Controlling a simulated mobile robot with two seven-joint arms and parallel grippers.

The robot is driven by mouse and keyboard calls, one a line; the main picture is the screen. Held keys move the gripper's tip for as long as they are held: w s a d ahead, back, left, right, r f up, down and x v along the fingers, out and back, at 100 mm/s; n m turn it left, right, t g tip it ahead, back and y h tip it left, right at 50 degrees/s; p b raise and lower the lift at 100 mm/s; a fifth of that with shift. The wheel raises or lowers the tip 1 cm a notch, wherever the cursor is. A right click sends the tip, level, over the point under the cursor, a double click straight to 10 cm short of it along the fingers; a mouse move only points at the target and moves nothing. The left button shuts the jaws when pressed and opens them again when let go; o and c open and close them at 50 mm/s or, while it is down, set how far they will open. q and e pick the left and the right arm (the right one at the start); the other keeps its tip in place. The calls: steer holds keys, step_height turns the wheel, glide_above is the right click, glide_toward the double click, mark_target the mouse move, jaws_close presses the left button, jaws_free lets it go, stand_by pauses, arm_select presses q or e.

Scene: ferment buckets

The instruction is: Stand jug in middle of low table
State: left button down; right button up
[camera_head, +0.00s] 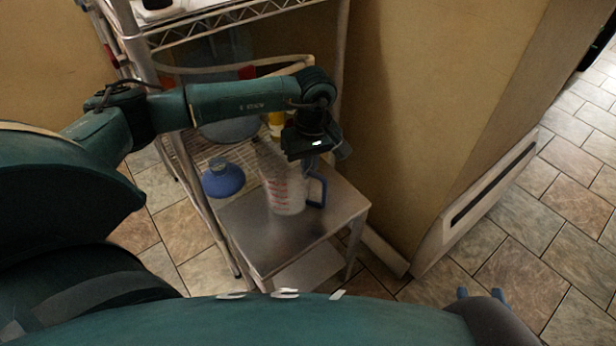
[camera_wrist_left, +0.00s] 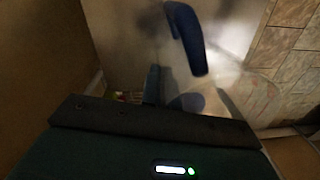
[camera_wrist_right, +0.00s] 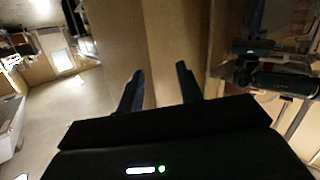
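The jug (camera_head: 284,196) is clear with red markings and a blue handle. It stands upright on the metal low table (camera_head: 282,245), around the middle of its top. The blue handle (camera_head: 319,190) faces right. My left gripper (camera_head: 313,160) is just above the handle, pointing down. In the left wrist view, the handle (camera_wrist_left: 190,42) lies ahead of my left fingers, which look apart; that view is dark and blurred. My right gripper (camera_head: 482,295) is open and empty, at the lower right of the head view; its fingers (camera_wrist_right: 159,88) stand apart in the right wrist view.
A wire rack stands behind the table, with a blue round-bodied container (camera_head: 222,179) on its low shelf, left of the jug. A yellow item (camera_head: 276,122) is farther back. A tan wall (camera_head: 430,110) stands close on the right. Tiled floor (camera_head: 520,255) is clear at the right.

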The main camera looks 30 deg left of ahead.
arm_select(q)
steer(key=shift+f, duration=1.6)
arm_select(e)
steer(key=shift+a, duration=0.1)
arm_select(q)
steer(key=shift+f+b, duration=0.1)
steer(key=shift+b, duration=0.25)
steer(key=c, duration=2.1)
jaws_free()
steer(key=shift+f, duration=0.1)
steer(key=shift+c, duration=0.2)
arm_select(e)
steer(key=shift+t, duration=0.3)
arm_select(q)
steer(key=o, duration=0.5)
steer(key=shift+c, duration=0.2)
arm_select(e)
steer(key=shift+r, duration=0.1)
